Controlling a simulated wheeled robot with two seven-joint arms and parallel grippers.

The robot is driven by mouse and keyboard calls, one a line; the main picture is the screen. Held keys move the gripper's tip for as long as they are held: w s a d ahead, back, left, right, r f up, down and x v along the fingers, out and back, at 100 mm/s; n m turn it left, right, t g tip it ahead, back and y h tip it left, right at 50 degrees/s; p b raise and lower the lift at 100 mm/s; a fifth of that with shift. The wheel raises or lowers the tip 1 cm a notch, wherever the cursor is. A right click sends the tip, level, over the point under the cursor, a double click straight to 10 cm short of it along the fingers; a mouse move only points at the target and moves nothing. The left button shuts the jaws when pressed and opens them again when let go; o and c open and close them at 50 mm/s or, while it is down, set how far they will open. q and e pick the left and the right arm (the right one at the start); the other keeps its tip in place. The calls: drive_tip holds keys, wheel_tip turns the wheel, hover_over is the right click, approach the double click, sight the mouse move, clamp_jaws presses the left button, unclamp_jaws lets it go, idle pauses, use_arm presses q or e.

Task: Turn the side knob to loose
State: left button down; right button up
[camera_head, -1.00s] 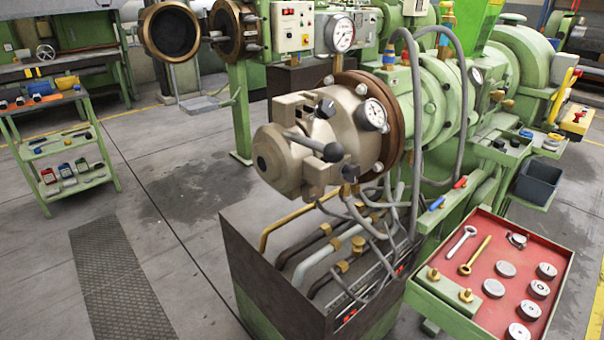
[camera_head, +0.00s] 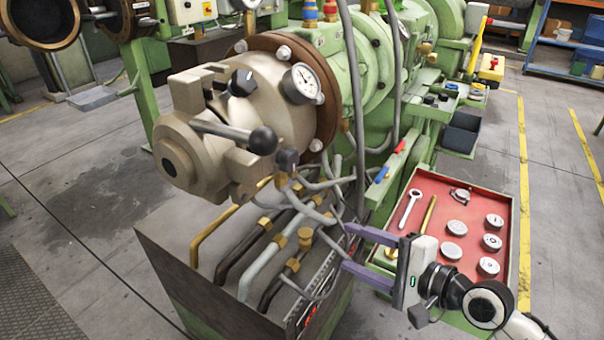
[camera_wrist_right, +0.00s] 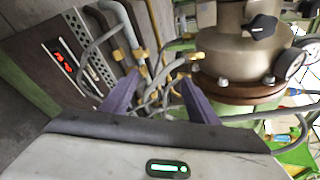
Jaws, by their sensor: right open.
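The extruder head (camera_head: 190,150) is a beige metal body on the green machine. A black knob (camera_head: 243,82) with a light mark sits on its upper side; the same knob seems to show at the top right of the wrist view (camera_wrist_right: 263,27). A lever with a black ball end (camera_head: 263,141) sticks out below it. I cannot tell which one is the side knob. My right gripper (camera_head: 348,250), with purple fingers, is open and empty, below and right of the head. Its fingers also show in the wrist view (camera_wrist_right: 157,92), apart from the head. My left gripper is not in view.
A dial gauge (camera_head: 299,83) sits beside the black knob. Brass-fitted pipes and grey hoses (camera_head: 270,250) rise from the dark cabinet (camera_head: 165,265) under the head. A red tray (camera_head: 470,275) with tools and round discs lies behind my right gripper. Open floor lies at left.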

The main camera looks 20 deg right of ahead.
wheel_tip(320, 180, up, 10)
drive_tip(key=w+m+t+y+b, duration=0.1)
drive_tip(key=m+y, duration=0.2)
drive_tip(key=m, duration=0.2)
drive_tip(key=m+y, duration=0.2)
drive_tip(key=m, duration=0.1)
approach(293, 160)
drive_tip(key=p+x, duration=0.1)
drive_tip(key=x, duration=0.6)
drive_tip(key=shift+w+a, duration=0.3)
drive_tip(key=shift+w, duration=0.15)
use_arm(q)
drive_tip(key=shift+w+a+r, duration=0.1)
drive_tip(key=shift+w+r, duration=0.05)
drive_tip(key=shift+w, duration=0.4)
use_arm(e)
drive_tip(key=c, duration=1)
use_arm(q)
drive_tip(key=shift+p, duration=0.3)
use_arm(e)
drive_tip(key=shift+c, duration=0.2)
